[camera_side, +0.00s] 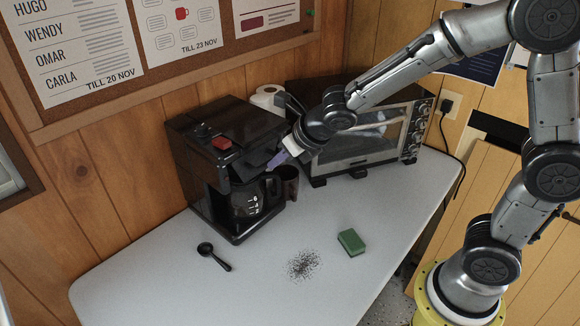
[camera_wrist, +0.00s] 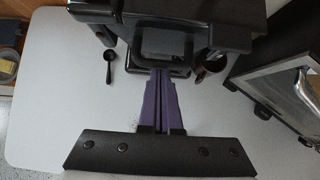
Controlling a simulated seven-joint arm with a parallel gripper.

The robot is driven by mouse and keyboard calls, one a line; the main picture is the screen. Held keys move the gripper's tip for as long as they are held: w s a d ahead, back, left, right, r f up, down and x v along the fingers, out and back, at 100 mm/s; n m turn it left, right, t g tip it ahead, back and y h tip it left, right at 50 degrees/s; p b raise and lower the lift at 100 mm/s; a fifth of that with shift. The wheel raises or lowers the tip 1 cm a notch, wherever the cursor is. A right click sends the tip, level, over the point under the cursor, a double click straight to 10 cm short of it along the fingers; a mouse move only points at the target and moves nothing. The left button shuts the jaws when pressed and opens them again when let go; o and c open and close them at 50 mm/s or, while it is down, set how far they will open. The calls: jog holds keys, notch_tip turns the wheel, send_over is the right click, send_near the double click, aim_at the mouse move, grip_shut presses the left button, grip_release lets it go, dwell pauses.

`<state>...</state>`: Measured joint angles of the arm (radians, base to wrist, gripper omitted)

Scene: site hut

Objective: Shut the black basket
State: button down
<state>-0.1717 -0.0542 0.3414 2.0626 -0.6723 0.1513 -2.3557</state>
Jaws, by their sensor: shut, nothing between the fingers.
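The black coffee maker (camera_side: 225,130) stands at the back of the table, and its dark front also fills the top of the wrist view (camera_wrist: 235,22). The black basket (camera_side: 250,163) juts out from its front, above the glass jug (camera_side: 250,198). How far it stands open is hard to tell, black on black. My gripper (camera_side: 275,160) has its purple fingers together and empty, just to the right of the basket. In the wrist view my gripper (camera_wrist: 162,75) points towards the machine's front. Whether the fingertips touch the basket cannot be told.
A dark mug (camera_side: 288,182) stands right of the jug. A black scoop (camera_side: 214,256), spilled dark grounds (camera_side: 303,264) and a green sponge (camera_side: 351,242) lie in front. The table's front (camera_side: 240,295) is mostly clear.

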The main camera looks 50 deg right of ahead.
jog(key=s+d+r+m, duration=0.2)
jog(key=s+d+r, duration=0.1)
jog(key=s+r, duration=0.85)
jog(key=s+d+f+m+g, duration=0.1)
jog(key=s+m, duration=0.6)
jog(key=m, duration=1)
jog(key=s+d+f+m+g, duration=0.1)
jog(key=s+f+m, duration=0.2)
jog(key=s+m, duration=0.5)
jog(key=m, duration=0.9)
jog(key=shift+d, duration=0.2)
